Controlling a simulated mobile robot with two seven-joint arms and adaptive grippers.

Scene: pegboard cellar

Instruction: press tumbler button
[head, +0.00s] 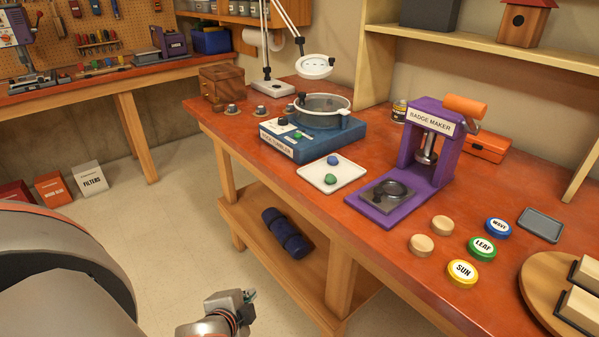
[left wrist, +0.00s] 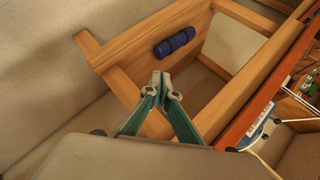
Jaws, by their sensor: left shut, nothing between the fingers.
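The rock tumbler (head: 312,137) stands on the red-topped workbench, a blue base with a labelled front and a round drum with a clear lid. Small controls (head: 283,122) show on its top left; which one is the button I cannot tell. Part of its blue-and-white base shows at the right edge of the left wrist view (left wrist: 256,130). My left gripper (head: 248,296) is low in front of the bench, below the top and well apart from the tumbler. In the left wrist view its green fingers (left wrist: 161,78) meet at the tips, empty. My right gripper is out of view.
The bench front edge (head: 270,172) and lower shelf with a blue roll (head: 287,232) lie near my left gripper. A white tray (head: 318,184) with two stones sits before the tumbler. A purple badge maker (head: 440,170) stands right; a magnifier lamp (head: 315,67) rises behind.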

